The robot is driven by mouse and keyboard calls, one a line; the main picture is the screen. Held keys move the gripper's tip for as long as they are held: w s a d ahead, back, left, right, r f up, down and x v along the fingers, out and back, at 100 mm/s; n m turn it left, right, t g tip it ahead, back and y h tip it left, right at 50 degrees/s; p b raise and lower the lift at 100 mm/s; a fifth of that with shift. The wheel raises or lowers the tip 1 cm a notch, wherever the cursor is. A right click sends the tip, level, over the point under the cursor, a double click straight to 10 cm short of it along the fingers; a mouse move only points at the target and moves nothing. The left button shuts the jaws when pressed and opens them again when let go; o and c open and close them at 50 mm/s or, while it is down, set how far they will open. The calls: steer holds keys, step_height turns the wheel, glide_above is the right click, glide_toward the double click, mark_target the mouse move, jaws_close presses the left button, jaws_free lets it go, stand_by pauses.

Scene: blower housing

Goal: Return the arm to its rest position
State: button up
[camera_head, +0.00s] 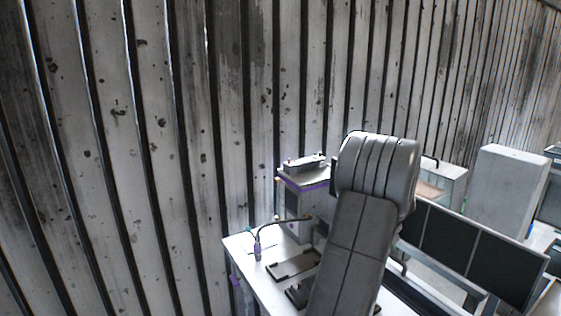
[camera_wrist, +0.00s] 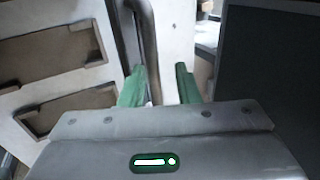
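My gripper (camera_wrist: 160,86) shows in the wrist view with its two green fingers apart. I see nothing held between them. A dark curved tube (camera_wrist: 148,35) and a pale surface (camera_wrist: 175,40) lie behind the gap; I cannot tell how far off they are. In the head view my grey arm (camera_head: 350,240) stands raised in front of the white bench. My gripper is not visible in the head view.
A white bench (camera_head: 262,284) carries a purple-edged unit (camera_head: 303,180), a thin bent stalk (camera_head: 285,219) and a dark tray (camera_head: 293,265). Dark panels (camera_head: 470,250) and a tall grey box (camera_head: 507,190) stand at right. A corrugated wall (camera_head: 150,150) rises behind. The wrist view shows a recessed pale panel (camera_wrist: 60,83).

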steer(key=v, duration=0.6)
steer(key=x, duration=0.8)
steer(key=shift+f, duration=0.25)
steer(key=shift+s+a+r+t+h, duration=0.15)
steer(key=shift+s+a+t+h, duration=0.2)
steer(key=shift+a+h, duration=0.3)
steer(key=shift+s, duration=0.1)
steer(key=shift+a, duration=0.1)
